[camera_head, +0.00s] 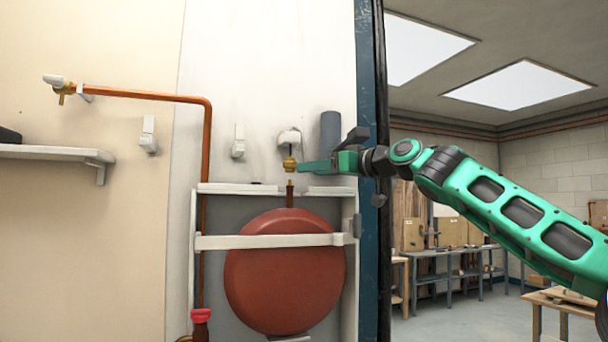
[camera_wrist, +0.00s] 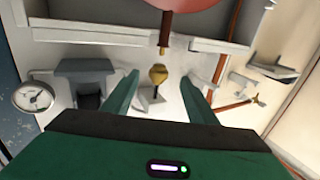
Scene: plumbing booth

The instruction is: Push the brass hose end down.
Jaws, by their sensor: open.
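The brass hose end (camera_head: 290,163) hangs on a thin dark hose below a white wall fitting (camera_head: 289,138). It is above the upright copper stub (camera_head: 289,190) of the red round tank (camera_head: 284,270), with a small gap between them. In the wrist view, which is turned over, the brass hose end (camera_wrist: 158,75) lies between the two green fingers, and the stub (camera_wrist: 164,32) shows beyond it. My gripper (camera_head: 300,167) is open, with fingers on either side of the hose end. I cannot tell whether a finger touches it.
A white frame (camera_head: 215,188) with a crossbar surrounds the tank. A grey cylinder (camera_head: 331,135) is on the wall close to my gripper. A blue post (camera_head: 369,230) edges the booth on the right. A round gauge (camera_wrist: 33,97) shows in the wrist view.

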